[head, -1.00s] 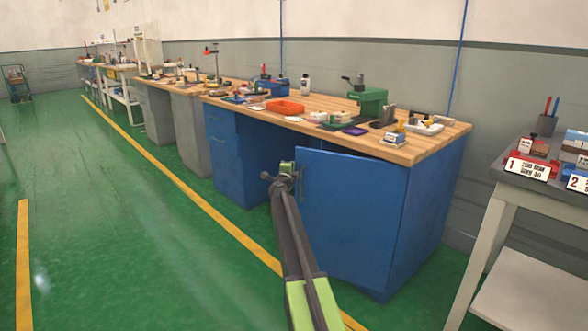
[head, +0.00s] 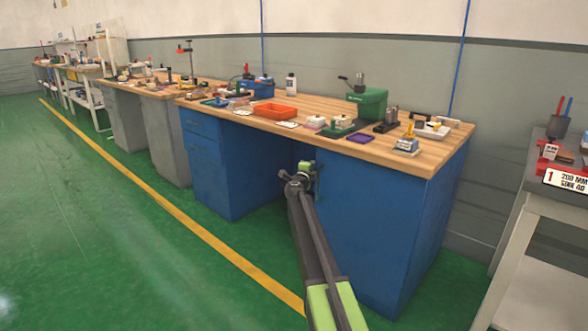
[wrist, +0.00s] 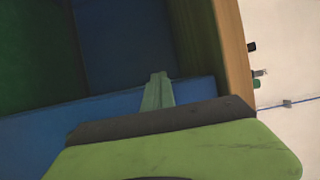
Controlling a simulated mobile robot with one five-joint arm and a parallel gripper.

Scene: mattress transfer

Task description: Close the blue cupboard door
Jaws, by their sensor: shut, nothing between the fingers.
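The blue cupboard door (head: 360,220) is at the right end of the blue workbench in the head view. It looks flush or nearly flush with the cupboard front, its top edge just under the wooden top. My gripper (head: 306,168) is shut and empty at the door's upper left edge, near the handle side. Whether it touches the door cannot be told. In the wrist view my closed fingers (wrist: 158,90) lie across a blue panel (wrist: 60,130), with a dark recess beyond. My gripper hides part of the door's left edge.
The wooden worktop (head: 330,145) overhangs close above my gripper and carries an orange tray (head: 275,112) and a green machine (head: 367,103). A blue drawer unit (head: 215,175) stands to the left across the knee space. A grey table (head: 545,205) stands at right. Green floor is free at left.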

